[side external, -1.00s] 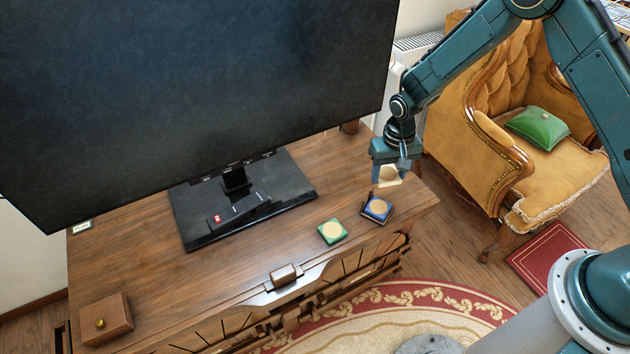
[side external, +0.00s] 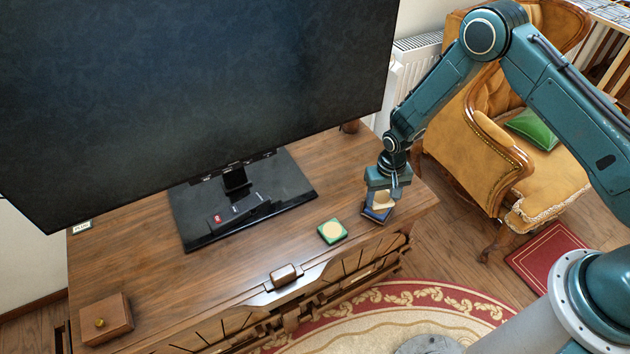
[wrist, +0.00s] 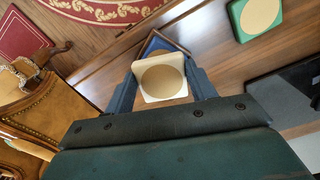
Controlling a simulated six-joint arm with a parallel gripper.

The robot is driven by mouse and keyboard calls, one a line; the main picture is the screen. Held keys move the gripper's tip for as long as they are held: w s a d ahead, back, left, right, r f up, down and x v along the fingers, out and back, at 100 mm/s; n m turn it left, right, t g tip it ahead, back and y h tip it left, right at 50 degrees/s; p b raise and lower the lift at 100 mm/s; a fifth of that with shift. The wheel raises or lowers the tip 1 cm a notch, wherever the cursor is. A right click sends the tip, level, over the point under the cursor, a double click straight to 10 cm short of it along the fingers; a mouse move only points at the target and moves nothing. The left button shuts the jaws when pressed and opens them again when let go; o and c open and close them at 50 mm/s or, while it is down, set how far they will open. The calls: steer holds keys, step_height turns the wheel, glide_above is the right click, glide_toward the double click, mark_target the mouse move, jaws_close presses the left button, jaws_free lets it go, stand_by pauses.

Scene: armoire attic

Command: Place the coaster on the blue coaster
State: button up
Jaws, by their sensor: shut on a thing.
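My gripper (side external: 384,194) is shut on a cream coaster (side external: 383,203) with a tan round centre. In the wrist view the held coaster (wrist: 162,80) sits between the two fingers. The blue coaster (side external: 371,214) lies on the dresser top near its front right corner. The held coaster is right over it and covers most of it; I cannot tell whether they touch. In the wrist view a dark blue edge (wrist: 157,44) shows behind the held coaster. A green coaster (side external: 332,231) with a cream round centre lies to the left.
A large television on a black stand (side external: 296,187) fills the back of the wooden dresser (side external: 150,262). A remote (side external: 241,213) lies on the stand. A small wooden box (side external: 106,318) sits at the front left. A yellow armchair (side external: 470,150) stands to the right.

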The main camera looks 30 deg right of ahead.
mark_target(383, 200)
steer(key=shift+f, duration=1.4)
steer(key=shift+f, duration=0.15)
steer(key=o, duration=1)
steer(key=shift+r, duration=0.2)
steer(key=shift+r, duration=5.95)
steer(key=shift+r, duration=0.15)
